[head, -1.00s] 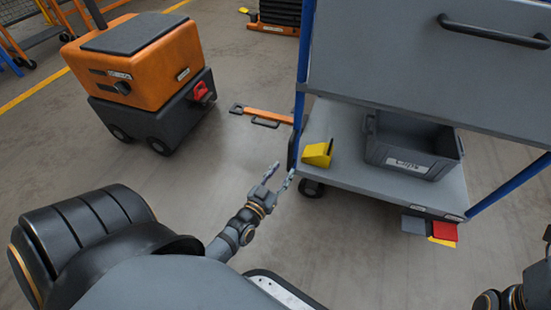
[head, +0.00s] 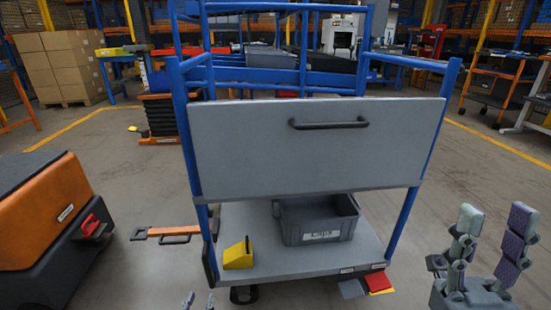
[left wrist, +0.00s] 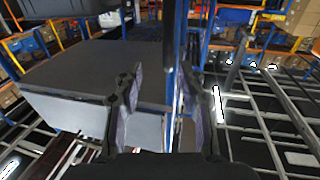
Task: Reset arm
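My left gripper (head: 199,302) shows only as two fingertips at the bottom edge of the head view, in front of the cart's lower left corner. In the left wrist view its two fingers (left wrist: 160,108) stand apart with nothing between them. A blue post and a grey panel (left wrist: 80,75) show beyond them. My right gripper (head: 490,240) is at the lower right of the head view, fingers pointing up and apart, empty. It is to the right of the blue-framed cart (head: 400,236) and looks clear of it.
The cart has a grey front panel (head: 318,155) with a black handle (head: 328,123). Its lower shelf (head: 290,258) holds a grey bin (head: 318,222) and a yellow wedge (head: 238,255). An orange and black machine (head: 45,225) stands at left. Floor between cart and right-hand racks is open.

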